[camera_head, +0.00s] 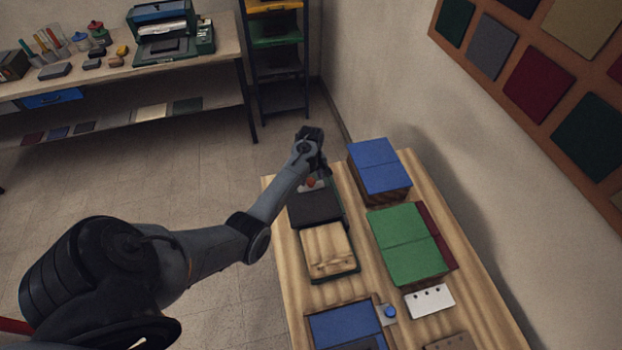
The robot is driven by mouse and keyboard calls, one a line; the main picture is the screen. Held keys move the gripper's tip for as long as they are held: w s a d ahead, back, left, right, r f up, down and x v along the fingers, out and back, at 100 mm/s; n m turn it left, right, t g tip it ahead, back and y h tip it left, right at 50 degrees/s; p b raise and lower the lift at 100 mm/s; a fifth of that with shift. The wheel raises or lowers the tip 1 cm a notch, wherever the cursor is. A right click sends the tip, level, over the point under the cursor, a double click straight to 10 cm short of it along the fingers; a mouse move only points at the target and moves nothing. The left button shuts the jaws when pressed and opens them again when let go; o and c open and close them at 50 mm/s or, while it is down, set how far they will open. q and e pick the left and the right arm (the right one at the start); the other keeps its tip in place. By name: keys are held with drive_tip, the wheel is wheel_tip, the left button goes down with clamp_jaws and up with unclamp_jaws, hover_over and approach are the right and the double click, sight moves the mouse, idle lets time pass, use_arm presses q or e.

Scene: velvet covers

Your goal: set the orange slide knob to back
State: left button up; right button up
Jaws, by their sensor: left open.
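The orange slide knob (310,182) is a small orange spot on a dark device (316,208) near the far left part of the wooden table. My left arm reaches in from the left, and my left gripper (318,165) is at the far end of that device, just beyond and above the knob. The gripper is open, but its fingertips are small and partly hidden by the wrist. I cannot tell whether they touch the knob. The knob's track is mostly hidden by the arm. My right gripper is not in view.
On the table (288,262) stand a blue-topped box (377,165), a green box (408,245), a wooden block (326,248), a white card with holes (429,300) and a blue panel (345,328). A workbench (215,48) and shelf rack (278,60) stand behind. A wall bounds the right.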

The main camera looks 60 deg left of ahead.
use_arm(q)
drive_tip(key=shift+f, duration=0.65)
drive_tip(key=shift+c, duration=0.2)
clamp_jaws()
